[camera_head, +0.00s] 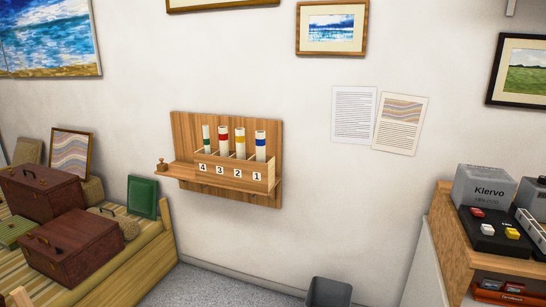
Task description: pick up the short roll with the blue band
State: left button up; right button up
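A white roll with a blue band (261,153) stands upright in the rightmost compartment of a wooden wall rack (247,181), above the label 1. Its lower part is hidden behind the rack's front. To its left stand a roll with a yellow band (240,149), a roll with a red band (223,146) and a thinner roll with a green band (207,145), above labels 2, 3 and 4. It is the only roll with a blue band in view. Neither of my grippers is in view.
Brown cases (73,247) and a green frame (142,197) sit on a wooden bench at left. A cabinet (441,230) at right carries a grey Klervo box (484,188). A dark bin (328,292) stands below.

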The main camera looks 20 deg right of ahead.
aim_at(260, 135)
jog(key=i+l+z, duration=0.15)
jog(key=i, duration=0.4)
jog(key=i+l+z, duration=0.15)
jog(key=i+l, duration=0.15)
jog(key=i, duration=0.25)
jog(key=i+j+z, duration=0.3)
jog(key=i+j, duration=0.45)
